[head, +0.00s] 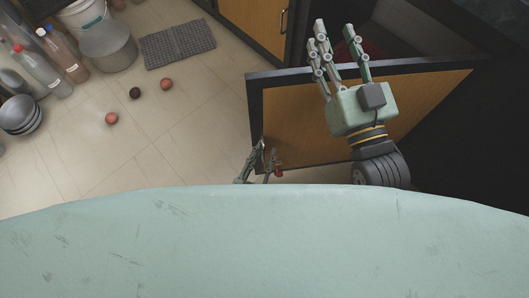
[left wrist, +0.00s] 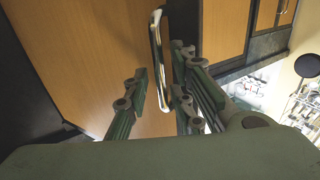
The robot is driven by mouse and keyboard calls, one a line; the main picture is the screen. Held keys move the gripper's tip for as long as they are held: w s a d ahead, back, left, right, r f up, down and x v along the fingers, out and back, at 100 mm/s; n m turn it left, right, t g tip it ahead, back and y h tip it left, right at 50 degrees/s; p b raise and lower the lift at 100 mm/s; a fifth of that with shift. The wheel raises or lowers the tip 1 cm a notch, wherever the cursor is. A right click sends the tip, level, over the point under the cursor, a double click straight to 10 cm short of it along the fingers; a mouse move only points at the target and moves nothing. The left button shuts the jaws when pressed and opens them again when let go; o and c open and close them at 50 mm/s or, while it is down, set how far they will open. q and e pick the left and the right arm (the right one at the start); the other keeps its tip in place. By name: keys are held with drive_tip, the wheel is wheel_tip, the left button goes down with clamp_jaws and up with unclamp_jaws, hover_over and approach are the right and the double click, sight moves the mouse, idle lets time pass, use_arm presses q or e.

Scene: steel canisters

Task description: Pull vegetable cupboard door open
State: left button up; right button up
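The cupboard door (head: 300,110), an orange wood panel with a dark frame, stands ajar in the head view, and a dark interior shows behind it. It fills the left of the left wrist view (left wrist: 75,60). Its upright metal handle (left wrist: 159,65) lies between the fingers of my left gripper (left wrist: 160,105), which stand apart with gaps beside the handle. In the head view my left gripper (head: 260,165) is low by the door's left edge, partly hidden by my body. My right gripper (head: 343,58) is open and empty, its fingers extending over the door's top edge.
Another wood cupboard front (head: 255,22) with a handle stands at the top. A grey mat (head: 178,44), several round fruits (head: 166,84), bottles (head: 62,52), bowls (head: 20,115) and a bucket (head: 104,48) are on the left. Tiled floor between is mostly clear.

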use_arm(q)
drive_tip(key=v, duration=1.2)
